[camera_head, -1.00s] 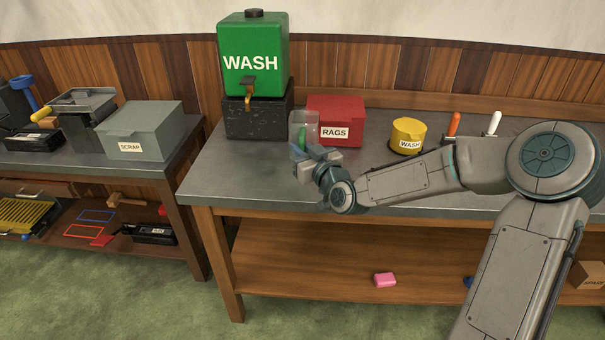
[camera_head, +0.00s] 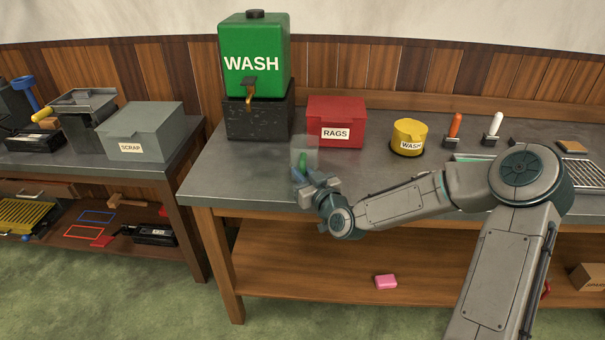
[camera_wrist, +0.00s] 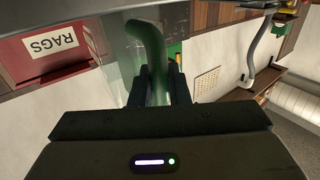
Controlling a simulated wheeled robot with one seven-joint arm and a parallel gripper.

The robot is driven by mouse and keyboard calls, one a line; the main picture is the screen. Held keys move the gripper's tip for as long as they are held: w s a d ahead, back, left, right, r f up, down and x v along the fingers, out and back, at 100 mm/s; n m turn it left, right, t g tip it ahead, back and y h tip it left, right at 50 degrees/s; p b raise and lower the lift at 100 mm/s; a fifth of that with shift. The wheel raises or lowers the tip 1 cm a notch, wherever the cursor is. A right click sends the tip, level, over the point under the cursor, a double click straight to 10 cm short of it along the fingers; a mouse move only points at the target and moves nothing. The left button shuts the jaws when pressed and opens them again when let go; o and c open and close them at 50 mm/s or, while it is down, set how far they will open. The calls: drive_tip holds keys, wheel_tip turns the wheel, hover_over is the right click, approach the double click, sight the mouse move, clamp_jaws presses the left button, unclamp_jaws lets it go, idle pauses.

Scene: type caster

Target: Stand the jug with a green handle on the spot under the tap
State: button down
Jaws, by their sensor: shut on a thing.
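The clear jug (camera_head: 311,152) has a green handle (camera_head: 302,161). In the wrist view the green handle (camera_wrist: 150,52) runs between my fingers, with the clear jug wall (camera_wrist: 120,50) beyond it. My gripper (camera_head: 305,178) is shut on the handle, at the front left part of the bench. The green WASH tank (camera_head: 253,58) stands on a black block (camera_head: 262,118) behind and to the left of the jug. Its brass tap (camera_head: 249,101) points down over the bench. The jug is in front of the tap and to its right. A marked spot under the tap is not clearly visible.
A red RAGS box (camera_head: 336,112) is behind the jug, and a yellow WASH tub (camera_head: 409,134) stands farther right. The grey bench top (camera_head: 225,175) is clear in front of the tap. A grey SCRAP bin (camera_head: 145,130) stands on the left bench.

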drive_tip(key=shift+f, duration=0.25)
drive_tip(key=c, duration=1.4)
unclamp_jaws()
drive_tip(key=shift+r, duration=0.1)
drive_tip(key=shift+p, duration=0.3)
